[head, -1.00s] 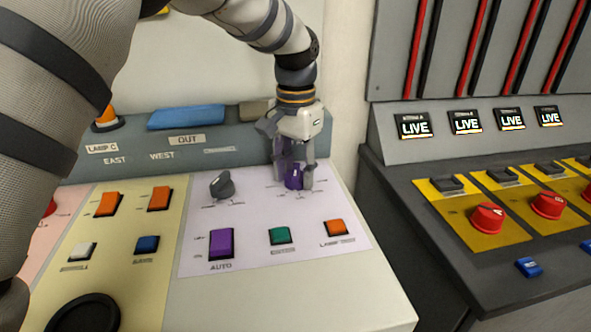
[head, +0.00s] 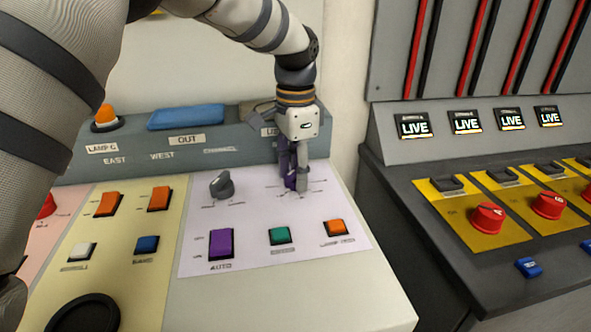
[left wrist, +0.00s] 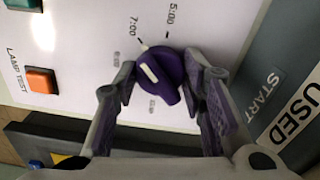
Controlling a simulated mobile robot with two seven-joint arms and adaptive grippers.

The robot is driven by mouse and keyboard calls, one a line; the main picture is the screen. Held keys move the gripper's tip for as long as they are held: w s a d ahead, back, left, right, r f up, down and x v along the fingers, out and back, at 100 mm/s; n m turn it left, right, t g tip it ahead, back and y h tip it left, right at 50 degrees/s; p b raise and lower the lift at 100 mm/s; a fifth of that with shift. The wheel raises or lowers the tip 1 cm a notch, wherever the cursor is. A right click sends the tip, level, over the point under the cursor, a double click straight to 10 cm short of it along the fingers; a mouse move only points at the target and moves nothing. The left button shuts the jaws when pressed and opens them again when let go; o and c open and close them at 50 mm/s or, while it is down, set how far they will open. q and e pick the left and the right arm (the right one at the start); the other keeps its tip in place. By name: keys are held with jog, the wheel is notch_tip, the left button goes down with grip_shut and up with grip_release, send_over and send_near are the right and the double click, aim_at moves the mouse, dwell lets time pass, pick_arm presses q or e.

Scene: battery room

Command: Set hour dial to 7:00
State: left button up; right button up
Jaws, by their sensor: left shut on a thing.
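The purple hour dial (left wrist: 165,72) sits on the white panel. In the left wrist view, its white stripe lies on the upper-left side, towards the 7:00 print (left wrist: 127,35) and a smaller blurred label below that. I cannot tell whether it lines up exactly with the 7:00 tick. The 5:00 print (left wrist: 172,20) is to the right of 7:00. My left gripper (left wrist: 161,84) is shut on the dial, one finger on each side. In the head view, my left gripper (head: 296,184) comes down from above and mostly hides the dial (head: 290,182). My right gripper is not in view.
A grey knob (head: 222,184) stands left of the dial. A purple AUTO switch (head: 221,243), a green button (head: 280,236) and an orange lamp-test button (head: 336,227) lie in front. A dark console with red knobs (head: 487,218) stands to the right.

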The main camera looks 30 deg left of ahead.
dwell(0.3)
pick_arm(q)
jog(key=o, duration=1.2)
jog(key=shift+c, duration=0.2)
jog(key=shift+r, duration=0.1)
notch_tip(320, 180, up, 12)
